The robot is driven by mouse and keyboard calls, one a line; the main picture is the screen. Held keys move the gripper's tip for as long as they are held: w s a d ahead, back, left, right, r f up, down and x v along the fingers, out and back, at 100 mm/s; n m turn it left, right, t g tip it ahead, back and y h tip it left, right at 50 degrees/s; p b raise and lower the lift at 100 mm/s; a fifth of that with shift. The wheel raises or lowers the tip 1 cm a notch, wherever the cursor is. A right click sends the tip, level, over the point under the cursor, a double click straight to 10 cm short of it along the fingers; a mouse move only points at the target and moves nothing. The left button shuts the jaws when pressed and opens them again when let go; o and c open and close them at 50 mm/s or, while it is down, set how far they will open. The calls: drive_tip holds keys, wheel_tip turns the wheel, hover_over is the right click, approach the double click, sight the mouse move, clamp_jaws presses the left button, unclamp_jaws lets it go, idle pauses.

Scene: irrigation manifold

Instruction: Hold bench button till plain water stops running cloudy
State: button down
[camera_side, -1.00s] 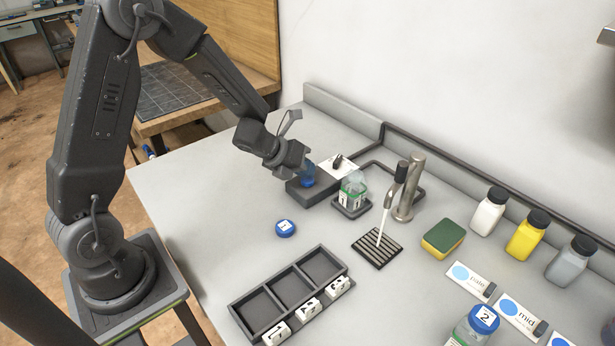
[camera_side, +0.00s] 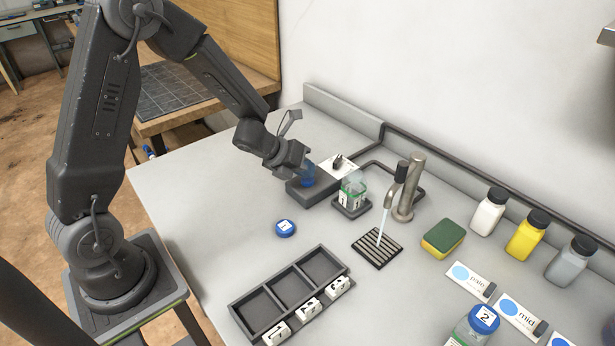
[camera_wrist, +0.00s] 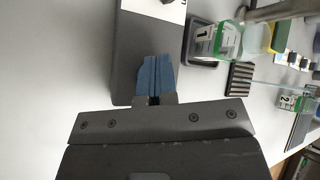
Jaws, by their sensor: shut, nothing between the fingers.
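My gripper (camera_side: 307,178) is shut, its blue fingertips together and down at the dark control box (camera_side: 318,195) on the bench. The wrist view shows the closed fingertips (camera_wrist: 154,78) over the dark box (camera_wrist: 127,60). The button itself is hidden, so I cannot tell how far it is pressed. A metal tap (camera_side: 408,190) stands right of the box. A thin, pale bluish stream of water (camera_side: 382,232) runs from its spout onto a slotted drain grate (camera_side: 372,254). The stream looks fairly clear.
An open jar labelled 1 (camera_side: 352,190) stands on a dark pad between box and tap. A blue lid (camera_side: 285,228) and three-compartment tray (camera_side: 240,310) lie in front. A sponge (camera_side: 443,238), several bottles (camera_side: 526,234) and jar 2 (camera_side: 474,328) stand to the right.

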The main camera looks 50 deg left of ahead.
drive_tip(key=shift+r, duration=0.95)
drive_tip(key=shift+r, duration=0.15)
drive_tip(key=shift+r, duration=2.4)
drive_tip(key=shift+r, duration=0.1)
